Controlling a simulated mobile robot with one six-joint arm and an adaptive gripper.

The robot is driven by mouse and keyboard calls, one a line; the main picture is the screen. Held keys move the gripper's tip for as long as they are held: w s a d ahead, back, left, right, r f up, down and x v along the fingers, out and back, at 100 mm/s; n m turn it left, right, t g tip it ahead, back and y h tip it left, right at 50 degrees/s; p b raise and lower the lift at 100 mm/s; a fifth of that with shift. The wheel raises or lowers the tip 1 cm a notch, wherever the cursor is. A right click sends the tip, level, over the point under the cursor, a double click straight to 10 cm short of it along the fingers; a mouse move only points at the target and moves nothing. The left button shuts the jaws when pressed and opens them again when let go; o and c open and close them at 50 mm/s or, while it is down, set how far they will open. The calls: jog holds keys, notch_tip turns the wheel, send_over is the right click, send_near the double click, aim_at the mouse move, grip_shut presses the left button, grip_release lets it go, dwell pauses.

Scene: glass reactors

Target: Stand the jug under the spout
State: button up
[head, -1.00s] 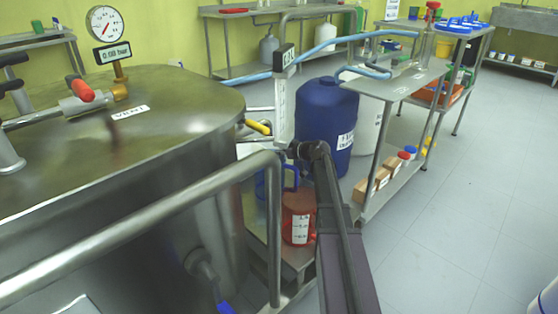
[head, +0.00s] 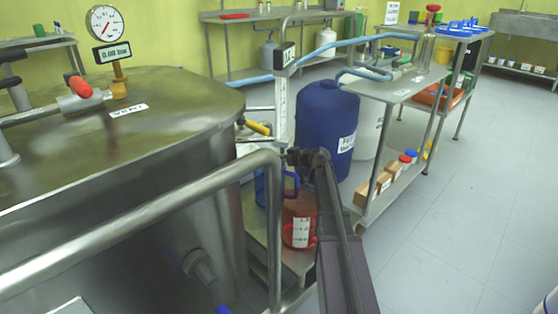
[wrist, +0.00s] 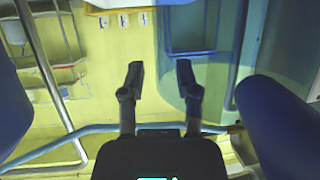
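A red jug (head: 299,232) with a white marked label stands on a low steel step in the head view, beside the steel reactor. A blue loop-shaped part (head: 259,188) shows just behind and left of it; I cannot tell whether it belongs to the jug. An outlet (head: 203,266) with a blue handle juts from the reactor's lower side; I cannot tell whether it is the spout. My gripper (wrist: 159,72) is open and empty in the wrist view, its fingers apart. In the head view, my arm's end is above the red jug and partly overlaps it.
A steel rail (head: 150,213) crosses in front of the reactor (head: 150,160). A blue drum (head: 325,122) stands behind my arm, beside a steel shelf table (head: 402,88) carrying a blue hose. A valve with a yellow handle (head: 258,128) is near the reactor rim. Open floor (head: 450,230) lies to the right.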

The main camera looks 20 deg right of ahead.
jog(key=shift+r, duration=0.2)
jog(key=shift+s+d+r+p, duration=0.1)
jog(key=shift+s+d+p, duration=0.05)
jog(key=shift+s+p, duration=0.15)
jog(key=p+v, duration=0.4)
jog(key=v, duration=0.7)
jog(key=shift+s, duration=0.1)
dwell(1.3)
jog(key=shift+s, duration=0.15)
